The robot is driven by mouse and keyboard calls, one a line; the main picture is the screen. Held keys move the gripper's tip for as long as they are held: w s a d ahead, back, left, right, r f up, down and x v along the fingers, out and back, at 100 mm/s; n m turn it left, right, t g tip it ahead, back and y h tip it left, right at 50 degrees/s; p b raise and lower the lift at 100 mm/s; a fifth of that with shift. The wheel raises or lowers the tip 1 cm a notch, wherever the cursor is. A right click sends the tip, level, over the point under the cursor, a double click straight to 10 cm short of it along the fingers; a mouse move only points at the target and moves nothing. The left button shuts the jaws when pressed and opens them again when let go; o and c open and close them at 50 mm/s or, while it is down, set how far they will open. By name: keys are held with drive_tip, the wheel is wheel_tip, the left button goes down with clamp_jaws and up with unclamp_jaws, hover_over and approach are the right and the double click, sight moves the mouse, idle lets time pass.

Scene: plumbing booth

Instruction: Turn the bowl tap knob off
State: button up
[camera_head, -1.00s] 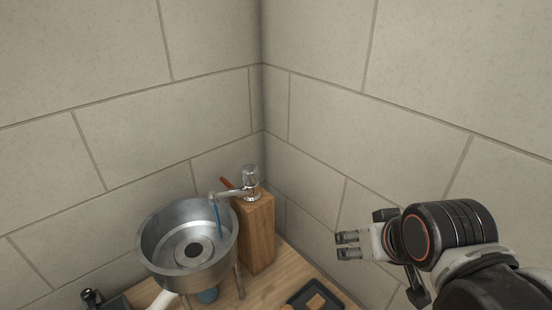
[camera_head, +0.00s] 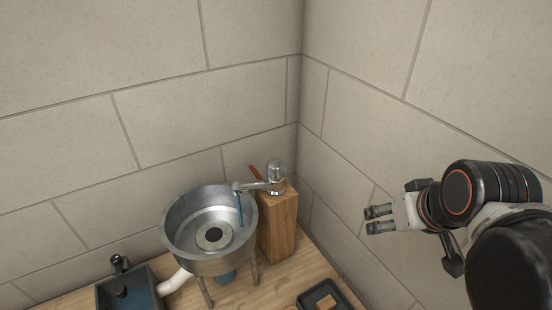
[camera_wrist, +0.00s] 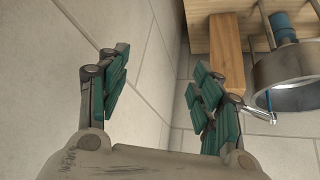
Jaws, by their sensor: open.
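The bowl tap, with its chrome knob (camera_head: 274,170) on top, stands on a wooden block (camera_head: 279,229). Its spout (camera_head: 250,186) reaches left over the metal bowl (camera_head: 180,243), and a thin blue stream (camera_head: 239,209) runs from the spout into the bowl. My gripper (camera_head: 378,219) is open and empty, to the right of the tap and apart from it. In the wrist view its two fingers (camera_wrist: 160,95) are spread. The wooden block (camera_wrist: 226,48) and bowl (camera_wrist: 290,72) show at upper right there; the right finger hides part of the tap.
A dark blue basin (camera_head: 142,288) with a small black tap (camera_head: 121,263) sits at lower left, joined by a white pipe (camera_head: 176,281). A black tray (camera_head: 338,292) lies on the wooden table at front right. Tiled walls meet behind the block.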

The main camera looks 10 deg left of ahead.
drive_tip(key=w+a+r+n+g+y+p, duration=0.2)
drive_tip(key=w+a+r+n+p, duration=0.4)
drive_tip(key=w+a+r+p, duration=0.3)
drive_tip(key=n+g+y+p, duration=0.1)
drive_tip(key=n+g+p, duration=0.2)
drive_tip(key=n+p, duration=0.4)
approach(277, 163)
drive_tip(key=shift+m, duration=0.7)
drive_tip(key=x, duration=1)
drive_tip(key=shift+a+f, duration=0.1)
drive_tip(key=shift+f, duration=0.2)
drive_tip(key=c, duration=1.1)
